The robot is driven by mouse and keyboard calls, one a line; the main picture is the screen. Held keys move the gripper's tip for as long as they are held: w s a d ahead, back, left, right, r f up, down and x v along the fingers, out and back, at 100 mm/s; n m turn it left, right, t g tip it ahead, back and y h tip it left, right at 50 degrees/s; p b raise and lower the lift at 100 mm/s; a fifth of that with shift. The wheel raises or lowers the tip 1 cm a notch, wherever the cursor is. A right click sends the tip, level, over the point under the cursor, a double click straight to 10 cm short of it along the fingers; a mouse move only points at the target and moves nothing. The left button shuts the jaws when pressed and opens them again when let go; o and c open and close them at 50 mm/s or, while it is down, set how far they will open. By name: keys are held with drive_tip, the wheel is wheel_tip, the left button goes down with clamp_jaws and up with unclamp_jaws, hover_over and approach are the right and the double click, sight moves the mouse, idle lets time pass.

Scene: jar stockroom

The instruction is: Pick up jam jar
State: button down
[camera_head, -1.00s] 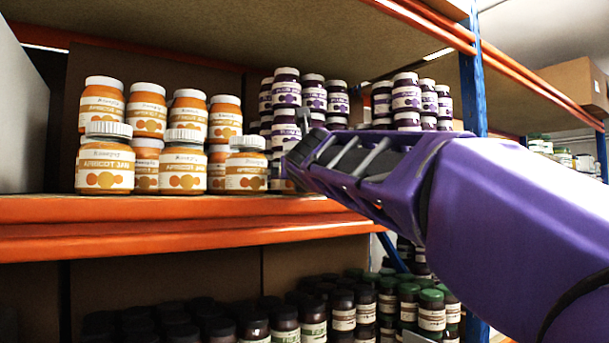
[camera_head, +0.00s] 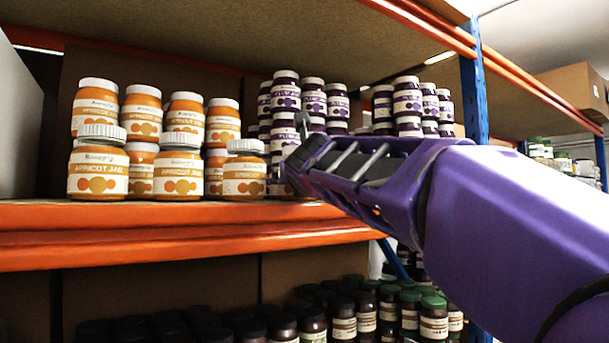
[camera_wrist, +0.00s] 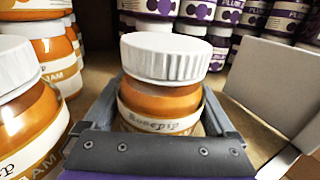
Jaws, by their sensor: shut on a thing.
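The jam jar (camera_wrist: 163,80) in my grip has a white ribbed lid, orange contents and a cream label reading "Rosepip". In the wrist view it stands upright between the two dark fingers of my gripper (camera_wrist: 170,120), which are shut on its sides. Its base is hidden by the gripper, so I cannot tell whether it touches the shelf. In the head view my purple gripper (camera_head: 298,160) reaches in from the right, just right of the apricot jam jars (camera_head: 98,172). I cannot clearly make out the held jar there.
More apricot jars (camera_wrist: 25,105) stand close on the left of the held jar. Stacked plum jars (camera_head: 312,100) are behind. A pale box panel (camera_wrist: 280,85) is to the right in the wrist view. The orange shelf edge (camera_head: 170,235) runs in front, and another shelf is overhead.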

drive_tip(key=shift+r, duration=0.2)
wheel_tip(320, 180, up, 3)
drive_tip(key=shift+r+p, duration=0.1)
drive_tip(key=shift+p, duration=1.05)
drive_tip(key=shift+r, duration=3.3)
drive_tip(key=shift+d, duration=0.15)
